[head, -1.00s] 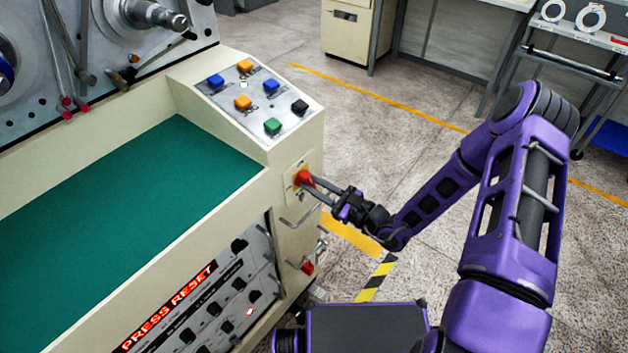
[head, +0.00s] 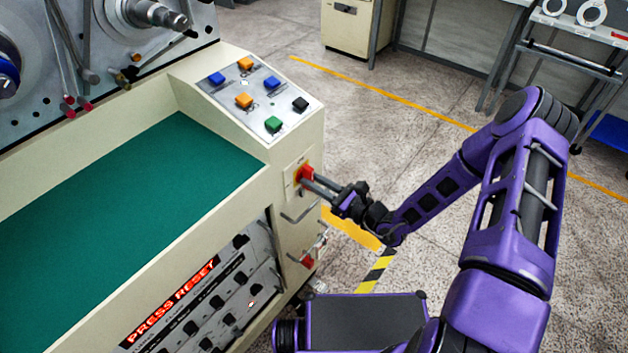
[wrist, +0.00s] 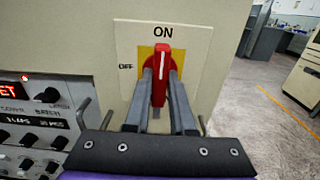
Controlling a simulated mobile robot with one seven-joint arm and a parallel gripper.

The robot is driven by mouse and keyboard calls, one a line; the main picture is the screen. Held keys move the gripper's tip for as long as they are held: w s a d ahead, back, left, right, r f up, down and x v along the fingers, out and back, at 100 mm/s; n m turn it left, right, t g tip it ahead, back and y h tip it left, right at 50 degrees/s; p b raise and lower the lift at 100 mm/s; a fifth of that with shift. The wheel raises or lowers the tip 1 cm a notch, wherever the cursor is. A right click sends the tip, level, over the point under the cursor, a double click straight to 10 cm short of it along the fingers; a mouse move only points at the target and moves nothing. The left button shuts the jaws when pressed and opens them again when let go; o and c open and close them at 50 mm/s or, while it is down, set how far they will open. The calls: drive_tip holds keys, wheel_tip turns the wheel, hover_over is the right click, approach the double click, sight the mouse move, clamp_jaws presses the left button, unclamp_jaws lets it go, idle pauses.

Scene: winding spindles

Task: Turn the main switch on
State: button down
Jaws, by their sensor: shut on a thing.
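The main switch (head: 304,174) is a red rotary handle on a yellow plate, on the end face of the cream machine. In the wrist view the red handle (wrist: 161,73) stands upright, its white line pointing up at the word ON. OFF is printed at the left of the plate. My gripper (head: 312,181) reaches it from the right. In the wrist view its two grey fingers (wrist: 160,88) are on either side of the handle, shut on it. The lower part of the handle is partly hidden between the fingers.
The sloped button panel (head: 259,94) is above the switch. A metal handle (head: 300,213) sticks out below it. A control panel reading PRESS RESET (head: 168,305) is at lower left. Open floor (head: 400,130) lies to the right.

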drive_tip(key=c, duration=0.8)
unclamp_jaws()
drive_tip(key=shift+o, duration=0.2)
drive_tip(key=v, duration=1.7)
drive_tip(key=shift+s+d, duration=0.2)
